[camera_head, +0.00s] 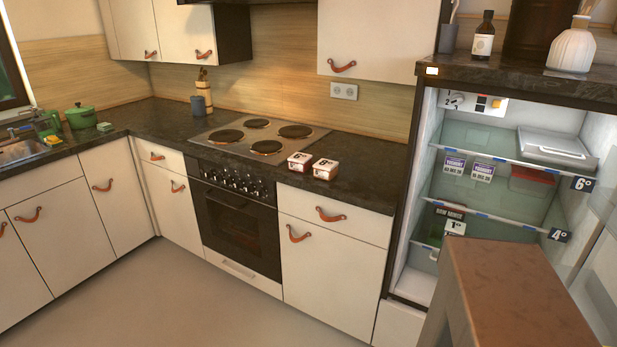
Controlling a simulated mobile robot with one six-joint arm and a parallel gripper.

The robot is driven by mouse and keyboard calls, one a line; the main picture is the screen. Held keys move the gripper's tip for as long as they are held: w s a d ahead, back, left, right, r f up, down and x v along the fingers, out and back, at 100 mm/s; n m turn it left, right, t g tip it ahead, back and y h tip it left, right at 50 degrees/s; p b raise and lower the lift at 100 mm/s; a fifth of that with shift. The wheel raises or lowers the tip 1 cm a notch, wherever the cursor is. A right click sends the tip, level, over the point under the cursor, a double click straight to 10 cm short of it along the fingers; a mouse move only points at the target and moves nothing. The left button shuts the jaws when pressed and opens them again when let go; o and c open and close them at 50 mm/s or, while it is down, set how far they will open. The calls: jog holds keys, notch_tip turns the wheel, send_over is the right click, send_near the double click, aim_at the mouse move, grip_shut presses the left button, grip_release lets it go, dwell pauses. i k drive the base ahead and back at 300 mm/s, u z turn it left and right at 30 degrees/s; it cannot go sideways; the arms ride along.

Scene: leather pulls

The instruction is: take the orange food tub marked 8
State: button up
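Two small tubs with white tops and reddish sides stand side by side on the dark counter right of the hob: a left tub (299,161) and a right tub (325,168). Each top bears a dark mark like a 6 or 8, too small to read surely. I cannot make out a clearly orange tub marked 8. The open fridge (416,205) at right holds a reddish tub (532,178) under the upper shelf, with no readable number. A greenish item with a white label marked 1 (455,228) sits lower. My gripper is not in view.
A brown-topped block (520,290) stands in front of the fridge and hides its lower part. A grey lidded container (553,147) is on the upper fridge shelf. A green pot (79,116) stands far left. The floor (190,295) before the oven is clear.

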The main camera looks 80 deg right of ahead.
aim_at(325, 168)
jog(key=z, duration=0.2)
jog(key=i, duration=1.5)
jog(key=z, duration=4.65)
jog(key=i, duration=0.1)
jog(key=u, duration=3)
